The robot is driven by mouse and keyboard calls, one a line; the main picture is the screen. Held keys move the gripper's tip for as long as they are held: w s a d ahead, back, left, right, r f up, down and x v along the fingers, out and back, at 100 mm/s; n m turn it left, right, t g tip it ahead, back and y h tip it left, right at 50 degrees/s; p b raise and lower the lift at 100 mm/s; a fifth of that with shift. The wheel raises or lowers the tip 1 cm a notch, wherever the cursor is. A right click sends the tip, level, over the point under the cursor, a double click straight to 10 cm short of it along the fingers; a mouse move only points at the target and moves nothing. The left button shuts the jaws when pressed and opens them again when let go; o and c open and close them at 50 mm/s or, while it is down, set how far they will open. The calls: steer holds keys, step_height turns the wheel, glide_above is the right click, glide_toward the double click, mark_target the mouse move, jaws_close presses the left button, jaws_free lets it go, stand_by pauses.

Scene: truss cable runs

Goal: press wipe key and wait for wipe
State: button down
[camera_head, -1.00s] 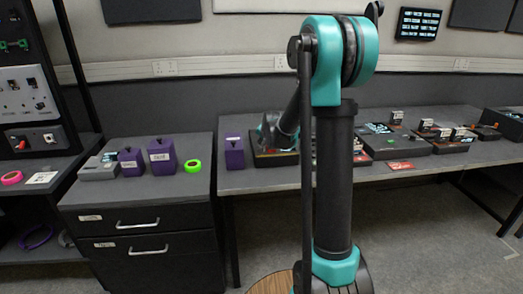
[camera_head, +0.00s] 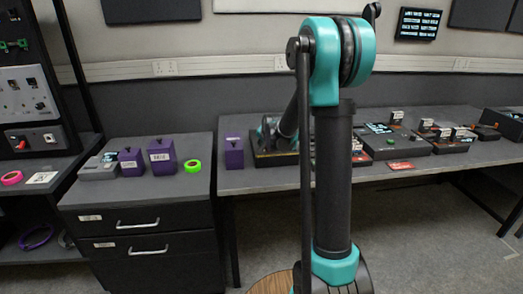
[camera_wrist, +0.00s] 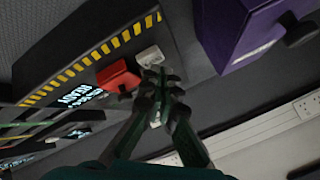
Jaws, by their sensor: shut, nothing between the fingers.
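A dark device with a yellow-and-black striped edge (camera_wrist: 95,55) fills the upper left of the wrist view. It carries a red key (camera_wrist: 118,76), a pale grey key (camera_wrist: 150,57) and a lit display (camera_wrist: 72,97) that reads READY. I cannot read a wipe label on either key. My gripper (camera_wrist: 159,74) is shut and empty, its tips right at the pale key; I cannot tell whether they touch or press it. In the head view the device (camera_head: 262,161) sits at the bench's left end, partly hidden by my arm.
A purple box (camera_head: 234,154) stands just left of the device; a purple block (camera_wrist: 240,30) is close to my gripper in the wrist view. Other devices (camera_head: 395,143) fill the bench to the right.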

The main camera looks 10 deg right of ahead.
steer(key=shift+f, duration=0.5)
stand_by(0.5)
stand_by(0.3)
steer(key=shift+r, duration=0.95)
steer(key=shift+r, duration=0.1)
steer(key=shift+r, duration=2.4)
steer(key=s+d+f+n+g, duration=0.1)
steer(key=s+f, duration=0.3)
steer(key=s, duration=0.9)
steer(key=s+d+f+n+g, duration=0.1)
steer(key=s+f+n, duration=0.3)
steer(key=s, duration=1)
steer(key=s+d+f+n+g+h, duration=0.1)
steer(key=s+f, duration=0.4)
steer(key=s, duration=0.9)
steer(key=shift+d+f+n+g, duration=0.25)
steer(key=shift+d+n+g, duration=0.25)
steer(key=shift+n+g, duration=0.45)
